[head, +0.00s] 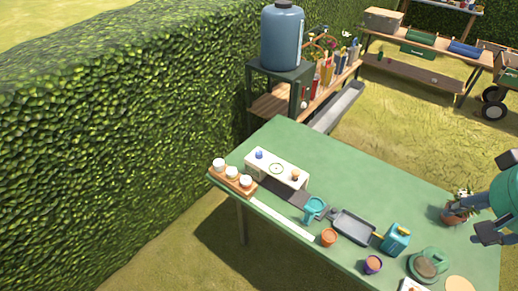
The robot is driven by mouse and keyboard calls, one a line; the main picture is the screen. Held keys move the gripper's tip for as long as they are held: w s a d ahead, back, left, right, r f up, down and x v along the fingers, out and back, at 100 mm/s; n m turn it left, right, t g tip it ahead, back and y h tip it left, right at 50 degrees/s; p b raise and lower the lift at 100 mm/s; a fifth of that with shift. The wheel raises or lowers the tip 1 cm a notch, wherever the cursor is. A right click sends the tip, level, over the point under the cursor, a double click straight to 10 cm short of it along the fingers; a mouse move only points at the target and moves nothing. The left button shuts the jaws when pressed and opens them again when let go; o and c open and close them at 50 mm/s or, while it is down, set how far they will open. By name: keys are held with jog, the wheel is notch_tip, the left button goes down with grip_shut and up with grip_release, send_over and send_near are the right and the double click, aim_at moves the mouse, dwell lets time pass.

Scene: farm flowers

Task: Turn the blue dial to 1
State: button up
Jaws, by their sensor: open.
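The blue dial (259,154) is a small knob on the left end of a white box (262,163) at the far left of the green table. A brown-orange knob (295,175) is on the box's right end, and a ring mark lies between them. The numbers and the dial's setting are too small to read. My gripper (494,197) is at the right edge of the head view, open and partly cut off. It is far to the right of the dial, close to a potted white-flowered plant (460,194).
A wooden tray with white-topped jars (231,174) stands left of the box. A teal funnel-like item (314,207), grey tray (354,227), teal can (396,238) and small pots (328,237) line the front. The table's middle (350,180) is clear. A hedge (110,130) borders the left.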

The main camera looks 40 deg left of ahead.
jog(key=w+a+r+n+g+p, duration=0.1)
jog(key=w+a+r+n+p, duration=0.25)
jog(key=w+a, duration=0.95)
jog(key=w+a+f+n+g+p, duration=0.15)
jog(key=w+a, duration=0.25)
jog(key=a, duration=0.5)
jog(key=w+a+f+n+p, duration=0.1)
jog(key=w+a+f+p, duration=0.25)
jog(key=a, duration=0.55)
jog(key=n+g+p, duration=0.2)
jog(key=n+p, duration=0.3)
jog(key=p, duration=0.1)
send_over(259, 152)
notch_tip(259, 152, down, 21)
jog(key=shift+s+d+r+h, duration=0.1)
jog(key=shift+s+r+h, duration=0.1)
jog(key=shift+h, duration=0.2)
jog(key=shift+f, duration=0.1)
notch_tip(259, 152, down, 14)
jog(key=shift+r, duration=0.2)
jog(key=shift+c, duration=0.5)
